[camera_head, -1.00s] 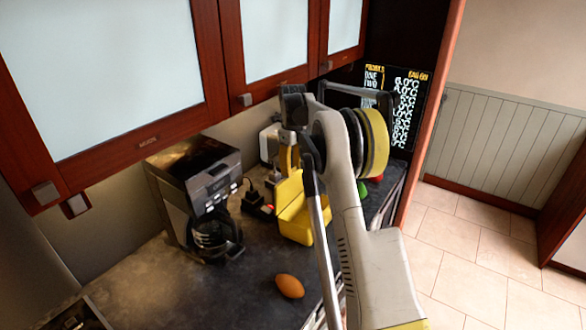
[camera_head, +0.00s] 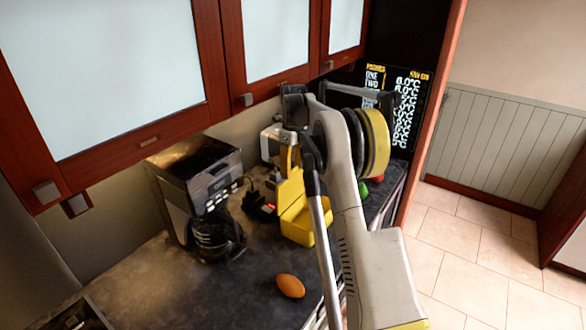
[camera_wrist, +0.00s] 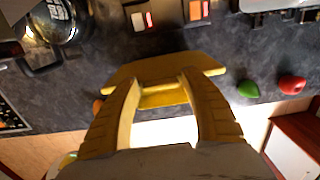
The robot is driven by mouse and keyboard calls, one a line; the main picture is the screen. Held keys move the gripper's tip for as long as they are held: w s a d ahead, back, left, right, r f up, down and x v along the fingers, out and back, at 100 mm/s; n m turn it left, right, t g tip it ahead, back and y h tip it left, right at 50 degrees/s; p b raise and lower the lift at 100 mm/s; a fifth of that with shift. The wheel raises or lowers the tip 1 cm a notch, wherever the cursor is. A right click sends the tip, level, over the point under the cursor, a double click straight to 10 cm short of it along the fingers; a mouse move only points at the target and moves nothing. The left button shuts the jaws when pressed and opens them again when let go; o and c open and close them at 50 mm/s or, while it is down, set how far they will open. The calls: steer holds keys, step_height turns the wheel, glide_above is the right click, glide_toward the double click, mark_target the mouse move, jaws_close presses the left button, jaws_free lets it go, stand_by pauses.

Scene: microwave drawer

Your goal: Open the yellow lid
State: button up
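The yellow box (camera_head: 298,228) stands on the dark worktop. Its yellow lid (camera_head: 289,189) is raised and tilted up at the back of the box in the head view. My gripper (camera_head: 290,165) is just above the lid, with its yellow fingers pointing down. In the wrist view my gripper (camera_wrist: 158,84) has its two fingers apart, with the yellow lid (camera_wrist: 165,70) across their tips. I cannot tell whether they touch it. My arm and the fingers hide part of the box.
A coffee machine (camera_head: 195,185) with a glass pot stands to the left. An orange egg (camera_head: 290,286) lies on the front worktop. Green (camera_wrist: 248,89) and red (camera_wrist: 292,84) items lie right of the gripper in the wrist view. Wall cabinets (camera_head: 110,80) hang above.

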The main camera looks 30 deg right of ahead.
mark_target(325, 216)
steer(key=shift+o, duration=0.4)
steer(key=shift+w, duration=0.1)
